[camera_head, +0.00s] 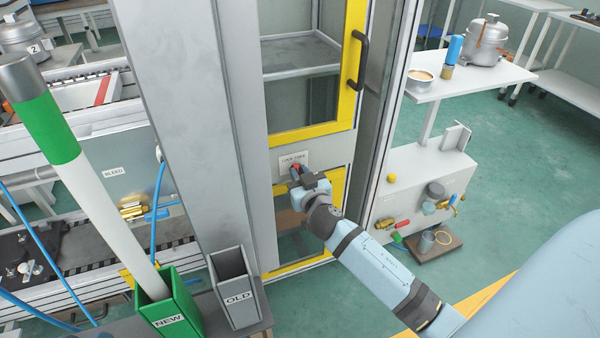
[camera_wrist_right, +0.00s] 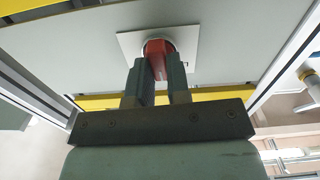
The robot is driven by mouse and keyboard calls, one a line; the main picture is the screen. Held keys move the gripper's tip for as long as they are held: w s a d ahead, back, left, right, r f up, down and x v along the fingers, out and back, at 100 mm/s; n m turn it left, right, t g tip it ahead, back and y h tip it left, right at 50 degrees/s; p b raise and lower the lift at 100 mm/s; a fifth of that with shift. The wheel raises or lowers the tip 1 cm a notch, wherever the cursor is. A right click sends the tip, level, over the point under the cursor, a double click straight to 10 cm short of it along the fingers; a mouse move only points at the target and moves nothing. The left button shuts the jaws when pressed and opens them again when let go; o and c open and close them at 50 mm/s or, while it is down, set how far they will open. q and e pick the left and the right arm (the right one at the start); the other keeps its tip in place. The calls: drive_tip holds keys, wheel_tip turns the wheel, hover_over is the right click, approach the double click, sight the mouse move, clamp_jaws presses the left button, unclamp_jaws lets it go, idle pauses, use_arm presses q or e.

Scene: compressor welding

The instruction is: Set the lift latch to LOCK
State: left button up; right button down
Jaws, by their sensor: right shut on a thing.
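The lift latch is a red knob (camera_wrist_right: 157,58) on a pale square plate (camera_wrist_right: 128,42), fixed to the grey panel of the yellow-framed lift. In the head view the plate (camera_head: 292,158) carries small lettering, partly readable as LOCK on its left; the knob is mostly hidden by my gripper. My right gripper (camera_head: 297,178) is at the plate. In the wrist view its two fingers (camera_wrist_right: 156,72) are shut on the red knob, one on each side. The knob's exact angle is hard to tell. My left gripper is not in view.
A yellow-framed door with a dark handle (camera_head: 357,60) is above the latch. A grey column (camera_head: 185,100) stands left of it. Green NEW (camera_head: 172,305) and grey OLD (camera_head: 235,288) bins are at lower left. A white table (camera_head: 470,78) stands at right.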

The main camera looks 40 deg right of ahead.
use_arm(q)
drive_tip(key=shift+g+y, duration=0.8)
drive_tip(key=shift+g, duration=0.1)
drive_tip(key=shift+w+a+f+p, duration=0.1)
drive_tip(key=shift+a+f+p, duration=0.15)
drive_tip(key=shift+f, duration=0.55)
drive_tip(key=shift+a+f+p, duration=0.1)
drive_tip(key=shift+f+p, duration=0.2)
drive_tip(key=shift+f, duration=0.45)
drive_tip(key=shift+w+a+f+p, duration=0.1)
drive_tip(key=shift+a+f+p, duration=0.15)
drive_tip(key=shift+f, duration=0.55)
use_arm(e)
drive_tip(key=shift+a+n, duration=0.1)
drive_tip(key=shift+n, duration=3.1)
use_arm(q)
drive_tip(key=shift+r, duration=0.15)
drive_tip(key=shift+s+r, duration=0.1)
use_arm(e)
drive_tip(key=c, duration=1.1)
unclamp_jaws()
